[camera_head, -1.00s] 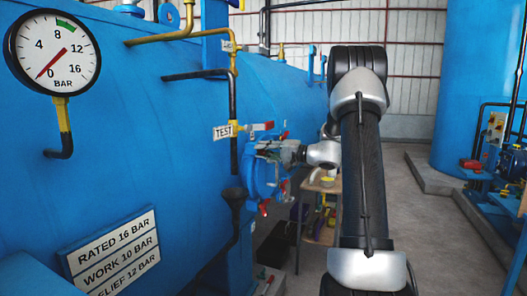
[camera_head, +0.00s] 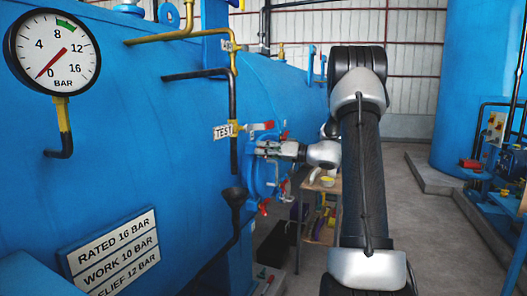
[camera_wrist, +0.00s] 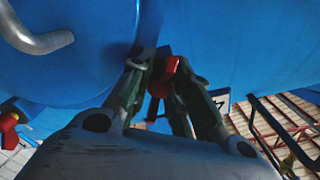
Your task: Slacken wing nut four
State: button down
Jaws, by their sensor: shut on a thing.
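The blue round door (camera_head: 262,180) at the end of the vessel carries several red wing nuts around its rim. My gripper (camera_head: 259,148) reaches the door from the right in the head view. In the wrist view my gripper (camera_wrist: 161,72) has its two fingers closed about a red wing nut (camera_wrist: 168,70), which shows between the fingertips against the blue rim. A small white plate that seems to read 4 (camera_wrist: 221,100) is just right of the fingers. The bolt of the held nut is mostly hidden. Another red wing nut (camera_wrist: 8,125) is at the far left.
A pressure gauge (camera_head: 52,52) on the blue vessel (camera_head: 120,130) points to 0. A pipe with a TEST tag (camera_head: 223,131) stands close left of the door. A grey curved handle (camera_wrist: 35,35) is at the wrist view's upper left. A small table (camera_head: 322,184) is below my arm.

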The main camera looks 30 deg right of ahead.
jog(key=shift+f, duration=0.15)
dwell(0.4)
jog(key=c, duration=1.6)
grip_release()
jog(key=v, duration=1.2)
